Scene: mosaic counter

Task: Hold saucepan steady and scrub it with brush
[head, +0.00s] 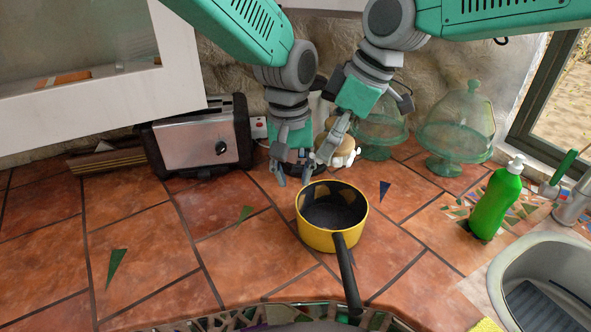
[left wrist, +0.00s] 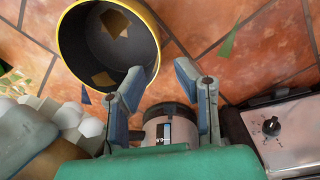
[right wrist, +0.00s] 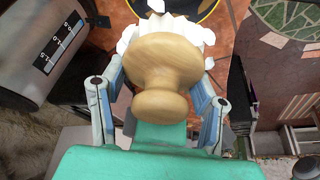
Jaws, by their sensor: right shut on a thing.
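The yellow saucepan (head: 318,238) stands upright on the tiled counter, its black handle pointing to the front. Brown patches show inside its dark bowl, also in the left wrist view (left wrist: 108,50). My left gripper (head: 294,176) is open and empty just beyond the pan's far left rim; its spread fingers show in the left wrist view (left wrist: 158,80). My right gripper (head: 328,152) is shut on the brush, behind the pan and apart from it. The brush's round wooden knob (right wrist: 160,75) sits between the fingers, with white bristles beyond it. Part of the pan's rim shows at the top of the right wrist view.
A silver toaster (head: 195,143) stands at the back left. Glass domed stands (head: 457,128) are at the back right. A green soap bottle (head: 496,203) stands by the sink (head: 540,262) at right. Loose coloured shards lie on the tiles. The left counter is mostly clear.

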